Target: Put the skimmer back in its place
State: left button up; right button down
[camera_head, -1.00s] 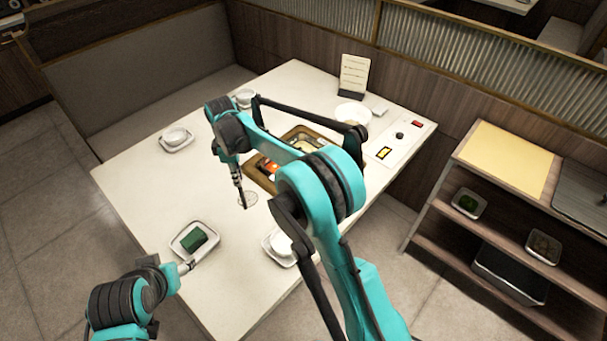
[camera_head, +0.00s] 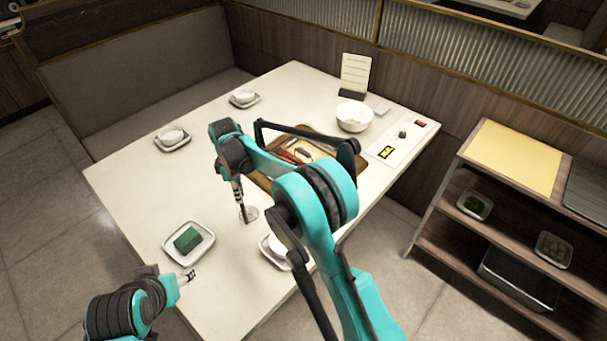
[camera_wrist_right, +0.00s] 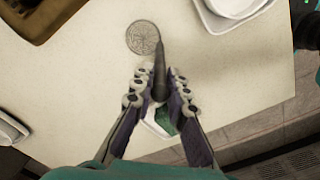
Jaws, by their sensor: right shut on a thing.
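The skimmer has a round wire-mesh head (camera_wrist_right: 143,38) and a dark handle (camera_wrist_right: 160,72), seen in the right wrist view. My right gripper (camera_wrist_right: 158,88) is shut on the handle, with the mesh head beyond the fingertips, over the white table. In the head view the right gripper (camera_head: 242,208) points down near the middle of the table, with the pale mesh head (camera_head: 251,214) beside its tip. My left gripper (camera_head: 190,276) is at the table's near-left edge, below a white dish; its jaws are too small to read. The brown tray (camera_head: 259,181) behind is partly hidden by my right arm.
A white dish (camera_head: 209,251) holds a green block (camera_head: 187,239). Small bowls on saucers (camera_head: 172,138) stand along the left. A white bowl (camera_head: 354,116), a card stand (camera_head: 355,75) and a control panel (camera_head: 403,140) are at the back right. The left-middle tabletop is clear.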

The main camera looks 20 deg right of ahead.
jog(key=shift+f, duration=0.4)
dwell(0.5)
jog(key=c, duration=1.4)
grip_release()
jog(key=shift+c, duration=0.2)
jog(key=shift+o, duration=0.4)
jog(key=o, duration=0.7)
jog(key=shift+o, duration=0.2)
jog(key=shift+r+p, duration=3.25)
jog(key=shift+r, duration=2.35)
jog(key=shift+f, duration=0.1)
